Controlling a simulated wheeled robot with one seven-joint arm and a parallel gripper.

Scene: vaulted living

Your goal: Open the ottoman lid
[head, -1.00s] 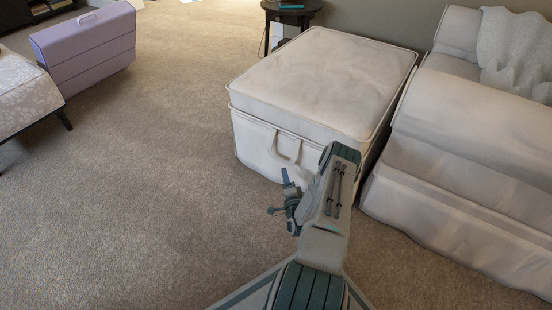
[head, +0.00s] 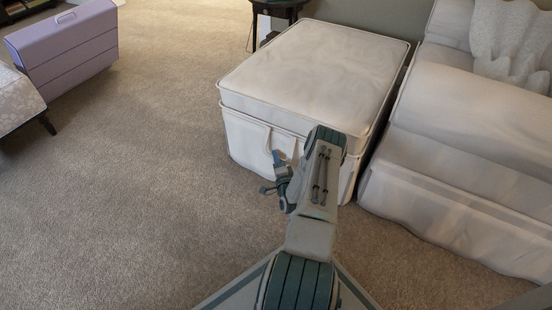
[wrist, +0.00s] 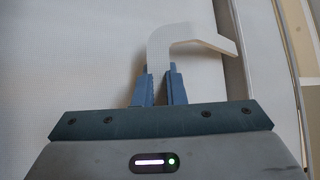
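The white ottoman (head: 245,142) stands ahead of me, its padded lid (head: 308,68) lying flat and closed on top. A pale strap handle (wrist: 162,48) hangs on its front side. In the head view my gripper (head: 277,157) is at the front face by the handle, and my forearm hides part of that face. In the wrist view the two blue fingers of my gripper (wrist: 161,88) stand close together with the strap between them, seemingly filling the gap. The far part of the strap bends to the right beyond the fingertips.
A white draped sofa (head: 470,150) stands close along the ottoman's right side. A dark round side table (head: 280,8) is behind it. A lilac case (head: 68,45) and a patterned seat (head: 18,100) are at the left. The carpet (head: 130,190) between is clear.

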